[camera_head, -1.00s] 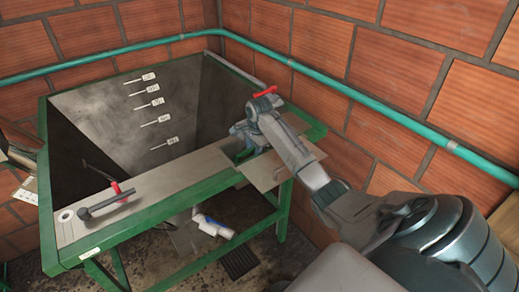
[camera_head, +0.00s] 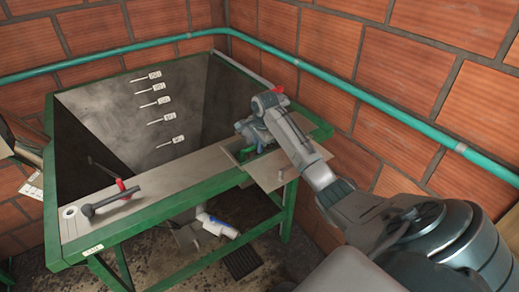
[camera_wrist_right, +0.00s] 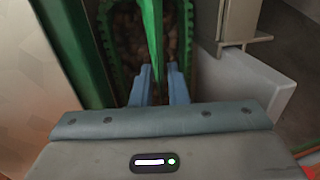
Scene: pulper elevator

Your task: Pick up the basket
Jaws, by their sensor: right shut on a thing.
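The green basket (camera_wrist_right: 113,52) shows in the right wrist view with a toothed rim and small brown pieces inside. A green strip, seemingly its handle, runs down between the two blue-grey fingers of my right gripper (camera_wrist_right: 158,88), which is shut on it. In the head view my right gripper (camera_head: 246,132) is at the opening in the tank's front right ledge. The basket is mostly hidden there behind the arm and gripper. I cannot tell whether the basket is clear of its support. My left gripper is not in view.
A green-framed metal tank (camera_head: 150,226) with sloping walls fills the middle. A black lever with a red part (camera_head: 110,198) sits on its front ledge. A flat plate (camera_head: 268,172) juts beside the opening. Brick walls and a teal pipe (camera_head: 375,103) close off the back and right.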

